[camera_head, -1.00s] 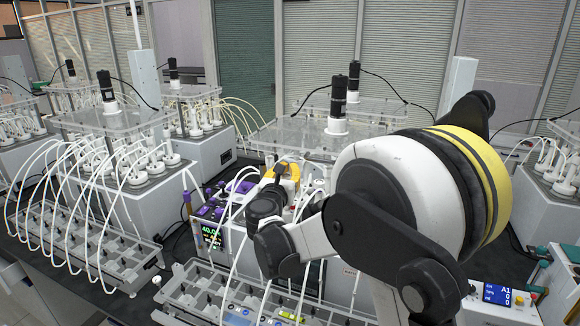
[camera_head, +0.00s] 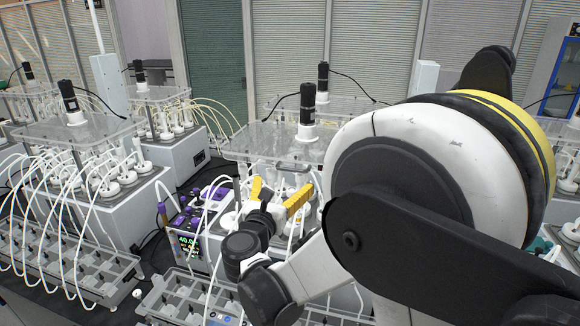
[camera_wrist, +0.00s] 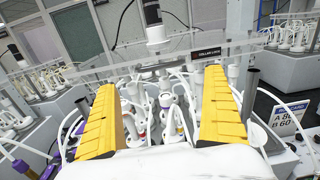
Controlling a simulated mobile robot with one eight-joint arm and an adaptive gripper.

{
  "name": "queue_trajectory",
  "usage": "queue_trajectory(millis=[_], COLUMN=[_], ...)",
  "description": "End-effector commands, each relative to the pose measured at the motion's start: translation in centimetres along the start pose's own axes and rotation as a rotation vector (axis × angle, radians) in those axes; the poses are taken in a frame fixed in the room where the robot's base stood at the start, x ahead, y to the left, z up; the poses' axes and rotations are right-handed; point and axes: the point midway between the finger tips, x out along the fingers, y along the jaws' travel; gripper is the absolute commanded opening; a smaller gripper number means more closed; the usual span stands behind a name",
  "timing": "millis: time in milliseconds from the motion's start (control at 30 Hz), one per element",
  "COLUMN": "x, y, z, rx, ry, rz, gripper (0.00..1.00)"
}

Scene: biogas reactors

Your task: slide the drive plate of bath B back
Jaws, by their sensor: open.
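My gripper (camera_head: 278,193) is open and empty, its two yellow fingers pointing at the front of the middle bath. In the wrist view my gripper (camera_wrist: 160,84) has its fingers spread on either side of several white bottle tops. A clear drive plate (camera_head: 262,143) with a black motor (camera_head: 307,103) on a white collar lies above that bath.
A purple-trimmed unit with a lit display (camera_head: 187,243) stands left of my gripper. White tubes loop around the baths and down to a clear rack (camera_head: 190,298) in front. Another bath with a clear plate (camera_head: 75,130) stands at the left. Free room around the gripper is narrow.

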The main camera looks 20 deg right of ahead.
Motion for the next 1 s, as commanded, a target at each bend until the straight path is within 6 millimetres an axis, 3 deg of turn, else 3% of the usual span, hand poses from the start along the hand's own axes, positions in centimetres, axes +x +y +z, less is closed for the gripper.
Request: queue_trajectory(millis=[200, 400, 800, 867, 1000], x=[4.6, 7.5, 8.4, 8.4, 8.4], y=[-0.1, 0.0, 0.0, 0.1, 0.0], z=[-0.1, -0.1, -0.1, -0.1, -0.1], rx=[0.0, 0.0, 0.0, 0.0, 0.0], ry=[0.0, 0.0, 0.0, 0.0, 0.0], rz=[-0.002, -0.001, 0.001, 0.001, 0.001], gripper=[0.99, 0.99, 0.99, 0.84, 0.41])
